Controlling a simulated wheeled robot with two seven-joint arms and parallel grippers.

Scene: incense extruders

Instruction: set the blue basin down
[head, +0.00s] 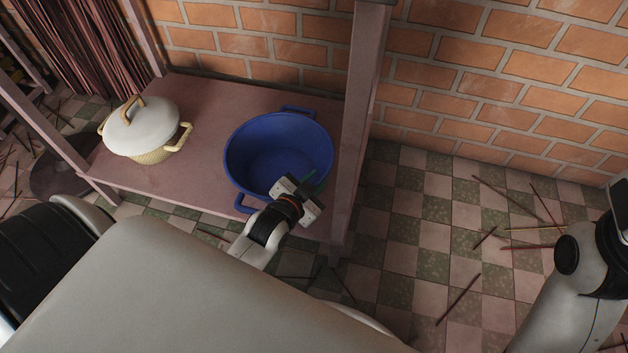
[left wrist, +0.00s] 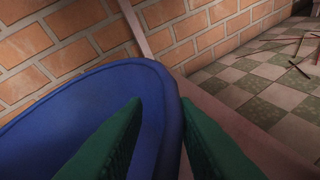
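The blue basin (head: 275,155) is upright at the right end of the low pinkish shelf, with one handle at the back and one at the front. I cannot tell whether its hidden underside touches the shelf. My left gripper (head: 311,184) is at the basin's front right rim. In the left wrist view its green fingers (left wrist: 160,110) straddle the basin's rim (left wrist: 168,90), one inside and one outside. They look closed on the wall. My right arm shows at the right edge; its gripper is out of the picture.
A cream pot with a white lid (head: 145,130) stands on the shelf (head: 205,120) left of the basin. A shelf post (head: 355,130) rises close to the basin's right. A brick wall (head: 480,75) is behind. Thin sticks lie on the checkered floor (head: 420,220).

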